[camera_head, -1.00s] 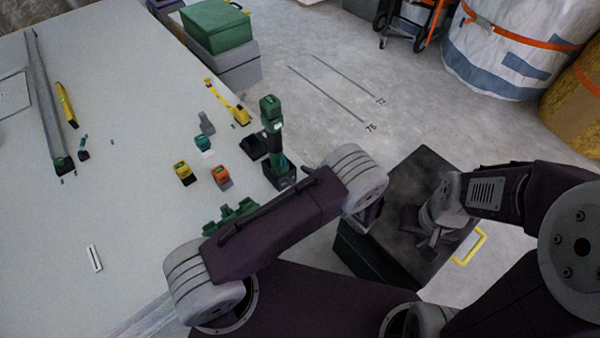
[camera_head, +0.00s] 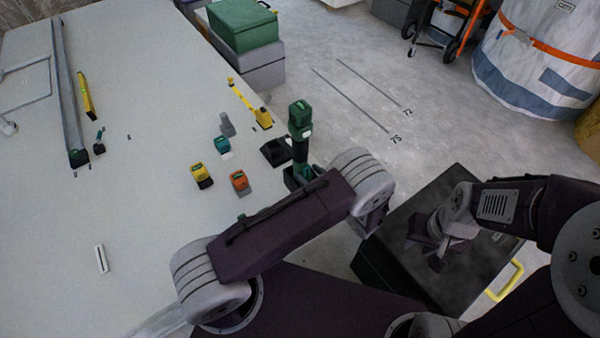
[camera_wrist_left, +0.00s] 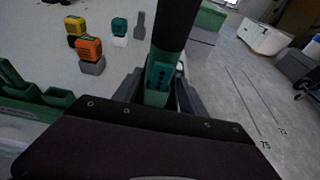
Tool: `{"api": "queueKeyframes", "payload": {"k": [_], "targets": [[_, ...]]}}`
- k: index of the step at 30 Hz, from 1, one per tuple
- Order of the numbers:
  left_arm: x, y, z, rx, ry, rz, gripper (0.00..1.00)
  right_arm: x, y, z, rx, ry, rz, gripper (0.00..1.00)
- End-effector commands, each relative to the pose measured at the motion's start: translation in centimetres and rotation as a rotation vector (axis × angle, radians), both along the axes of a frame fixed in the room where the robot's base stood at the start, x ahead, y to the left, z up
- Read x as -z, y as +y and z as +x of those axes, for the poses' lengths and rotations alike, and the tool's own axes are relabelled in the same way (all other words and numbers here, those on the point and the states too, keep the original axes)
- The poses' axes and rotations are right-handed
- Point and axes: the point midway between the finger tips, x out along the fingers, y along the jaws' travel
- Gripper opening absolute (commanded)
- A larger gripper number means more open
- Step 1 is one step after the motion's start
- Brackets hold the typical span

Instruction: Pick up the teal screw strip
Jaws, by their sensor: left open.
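A small teal piece with a row of pale dots (camera_wrist_left: 158,77) shows in the left wrist view, upright just below the dark shaft of the green-and-black tool (camera_head: 300,125). I cannot tell whether it is fixed to the tool. A small teal-topped block with a white base (camera_head: 222,145) stands on the table; it also shows in the left wrist view (camera_wrist_left: 119,27). My left gripper (camera_wrist_left: 158,92) is open, its dark fingers on either side of the dotted teal piece. My arm hides this gripper in the head view. My right gripper (camera_head: 435,245) is above a black case, its jaws unclear.
Yellow (camera_head: 199,174) and orange (camera_head: 239,181) blocks stand near the teal-topped one. A green rack (camera_wrist_left: 35,100) is at the left of the wrist view. A black case (camera_head: 470,265) with a yellow handle stands beside the table (camera_head: 60,230). The table's left middle is mostly clear.

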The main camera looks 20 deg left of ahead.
Motion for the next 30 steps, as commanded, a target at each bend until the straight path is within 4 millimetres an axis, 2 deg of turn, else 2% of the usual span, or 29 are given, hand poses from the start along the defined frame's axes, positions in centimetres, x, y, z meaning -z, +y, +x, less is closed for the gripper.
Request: {"api": "queueKeyframes", "payload": {"k": [4, 9, 10, 17, 19, 27, 30], "targets": [[-0.1, 0.0, 0.0, 0.001, 0.0, 0.0, 0.49, -0.1, 0.0, 0.0, 0.0, 0.0, 0.0, 0.36], [-0.1, 0.0, 0.0, 0.0, 0.0, 0.0, 0.02, -0.1, 0.0, 0.0, 0.0, 0.0, 0.0, 0.36], [-0.1, 0.0, 0.0, 0.0, 0.0, 0.0, 0.0, -0.1, 0.0, 0.0, 0.0, 0.0, 0.0, 0.36], [-0.1, 0.0, 0.0, 0.0, 0.0, 0.0, 0.0, -0.1, 0.0, 0.0, 0.0, 0.0, 0.0, 0.36], [-0.8, 0.0, 0.0, 0.0, -0.001, -0.001, 0.0, -0.6, 0.0, 0.0, 0.0, 0.0, 0.0, 0.36], [-7.4, 0.0, 0.0, -0.001, -0.002, -0.002, 0.0, -4.2, 0.0, 0.0, 0.0, 0.0, 0.0, 0.36], [-9.1, 0.0, 0.0, 0.0, -0.001, -0.001, 0.0, -4.9, 0.0, 0.0, 0.0, 0.0, 0.0, 0.36]]}}
